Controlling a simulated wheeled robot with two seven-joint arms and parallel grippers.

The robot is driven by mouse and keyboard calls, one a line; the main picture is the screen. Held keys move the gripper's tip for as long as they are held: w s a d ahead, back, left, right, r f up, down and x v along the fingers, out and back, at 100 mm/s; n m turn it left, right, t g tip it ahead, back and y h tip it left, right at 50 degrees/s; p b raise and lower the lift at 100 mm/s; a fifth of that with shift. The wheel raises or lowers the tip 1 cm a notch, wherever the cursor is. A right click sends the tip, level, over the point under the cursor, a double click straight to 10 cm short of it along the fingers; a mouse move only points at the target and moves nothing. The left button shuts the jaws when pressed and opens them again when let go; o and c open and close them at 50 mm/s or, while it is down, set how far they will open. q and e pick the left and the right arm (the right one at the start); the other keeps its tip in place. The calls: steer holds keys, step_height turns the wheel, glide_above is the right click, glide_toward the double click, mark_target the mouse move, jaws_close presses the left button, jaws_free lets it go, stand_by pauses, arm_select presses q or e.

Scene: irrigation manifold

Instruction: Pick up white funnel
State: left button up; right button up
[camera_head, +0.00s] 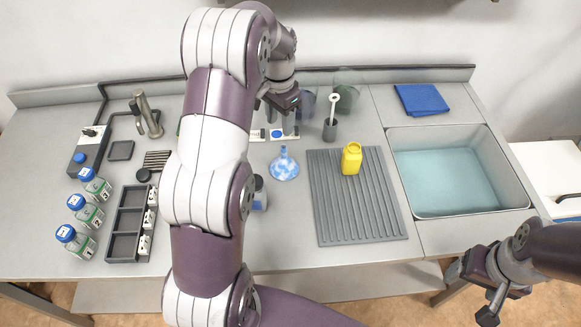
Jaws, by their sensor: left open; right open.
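A funnel (284,165), mottled blue and white rather than plain white, sits on the grey worktop left of the ribbed mat, its narrow end up. My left gripper (281,108) is open above the back of the worktop, behind the funnel and apart from it. Its fingers are small and partly hidden by the wrist. My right gripper (468,292) is open at the lower right, in front of the worktop's front edge and far from the funnel.
A dark cup with a white-handled tool (331,128) stands behind. A sink (455,175) and blue cloth (422,98) are right. Blue-capped jars (80,211) and a black tray (125,222) are left. My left arm hides the middle.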

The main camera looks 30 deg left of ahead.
mark_target(284, 147)
arm_select(q)
steer(key=f+p, duration=0.1)
steer(key=f, duration=0.2)
steer(key=f+p, duration=0.1)
steer(key=f, duration=0.2)
steer(key=f+p, duration=0.1)
steer(key=f, duration=0.3)
steer(key=shift+w+d, duration=0.2)
steer(key=shift+d, duration=0.05)
steer(key=shift+f, duration=0.35)
jaws_close()
